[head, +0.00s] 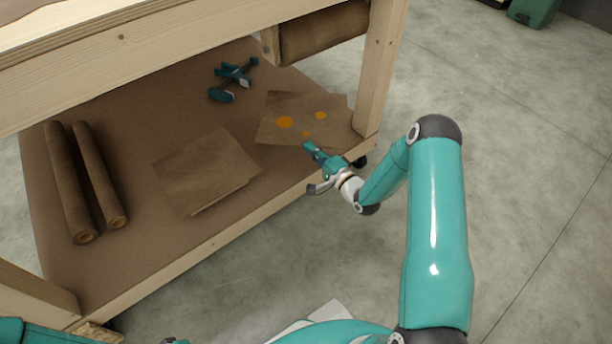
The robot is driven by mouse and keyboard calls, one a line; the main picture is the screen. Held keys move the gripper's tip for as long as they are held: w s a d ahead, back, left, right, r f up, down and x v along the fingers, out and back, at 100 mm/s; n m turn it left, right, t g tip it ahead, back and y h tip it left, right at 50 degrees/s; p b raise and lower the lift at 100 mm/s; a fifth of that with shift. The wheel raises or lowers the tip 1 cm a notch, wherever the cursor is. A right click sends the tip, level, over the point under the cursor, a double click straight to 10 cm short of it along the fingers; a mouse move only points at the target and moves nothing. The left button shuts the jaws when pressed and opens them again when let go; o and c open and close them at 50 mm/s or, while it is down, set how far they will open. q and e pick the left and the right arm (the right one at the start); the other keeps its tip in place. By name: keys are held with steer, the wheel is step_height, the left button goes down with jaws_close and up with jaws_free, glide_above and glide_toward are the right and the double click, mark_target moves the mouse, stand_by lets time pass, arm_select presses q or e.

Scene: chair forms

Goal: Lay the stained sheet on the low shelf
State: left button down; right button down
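The stained sheet (302,112) is brown with several orange spots. It lies flat on the low shelf (150,110), near the shelf's right end, beside the table leg. Another brown sheet seems to lie partly under it. My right gripper (311,168) is at the shelf's front edge, just in front of the stained sheet in the picture. Its fingers are spread and nothing shows between them. I cannot tell whether a fingertip touches the sheet. My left gripper does not show.
A plain brown sheet or small stack (205,170) lies mid-shelf. Two brown rolls (70,185) lie at the left. Teal and dark tools (235,75) lie at the back. The tabletop edge (120,65) overhangs the shelf, and a wooden leg (378,75) stands at the right.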

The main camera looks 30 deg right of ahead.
step_height(320, 180, down, 18)
steer(key=b, duration=0.7)
steer(key=shift+f, duration=0.1)
steer(key=shift+f, duration=0.15)
steer(key=c, duration=1.3)
jaws_free()
